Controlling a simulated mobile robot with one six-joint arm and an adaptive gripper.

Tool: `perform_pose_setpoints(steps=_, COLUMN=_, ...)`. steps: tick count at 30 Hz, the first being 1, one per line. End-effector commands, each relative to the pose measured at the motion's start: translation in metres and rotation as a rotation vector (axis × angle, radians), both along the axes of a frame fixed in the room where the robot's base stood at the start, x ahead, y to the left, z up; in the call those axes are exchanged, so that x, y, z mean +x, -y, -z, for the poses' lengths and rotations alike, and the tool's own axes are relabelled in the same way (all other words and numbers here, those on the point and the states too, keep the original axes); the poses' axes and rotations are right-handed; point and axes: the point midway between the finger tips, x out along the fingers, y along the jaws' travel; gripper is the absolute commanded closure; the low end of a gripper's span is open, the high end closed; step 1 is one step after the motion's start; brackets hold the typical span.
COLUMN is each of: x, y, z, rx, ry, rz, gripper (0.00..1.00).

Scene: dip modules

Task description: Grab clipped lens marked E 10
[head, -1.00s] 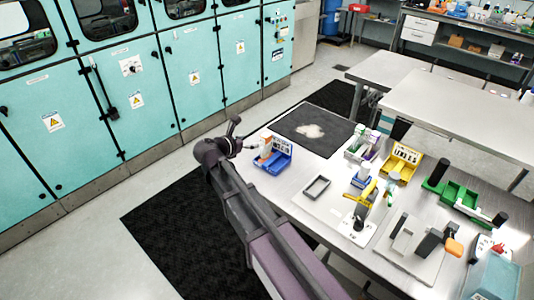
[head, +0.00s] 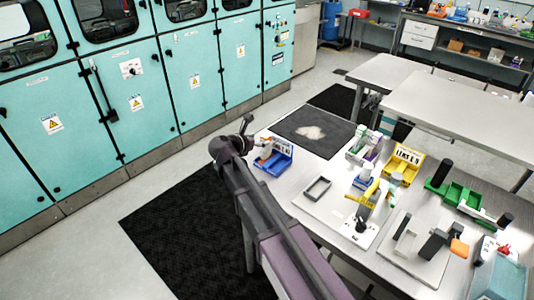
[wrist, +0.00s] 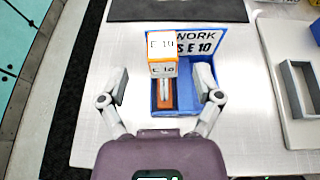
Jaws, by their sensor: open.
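The clipped lens marked E 10 (wrist: 162,68) shows in the wrist view as a white block with an orange edge and dark lettering. It stands at the left of a blue box (wrist: 202,100) whose raised lid carries printed text ending in E 10. My gripper (wrist: 161,82) is open, with one finger on each side of the block and part of the box. I cannot tell whether either finger touches the block. In the head view the blue box (head: 276,163) is at the table's left end, with my gripper (head: 262,147) over its left side.
A grey rectangular frame (head: 317,188) lies to the right of the blue box. A yellow box (head: 403,163) and a green tray (head: 462,195) stand farther right. A dark mat (head: 313,131) lies behind the blue box. The bare metal tabletop (wrist: 95,130) shows at left.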

Motion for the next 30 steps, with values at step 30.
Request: perform_pose_setpoints(steps=30, x=0.030, y=0.025, z=0.018, rx=0.000, ry=0.000, rz=0.001, gripper=0.20)
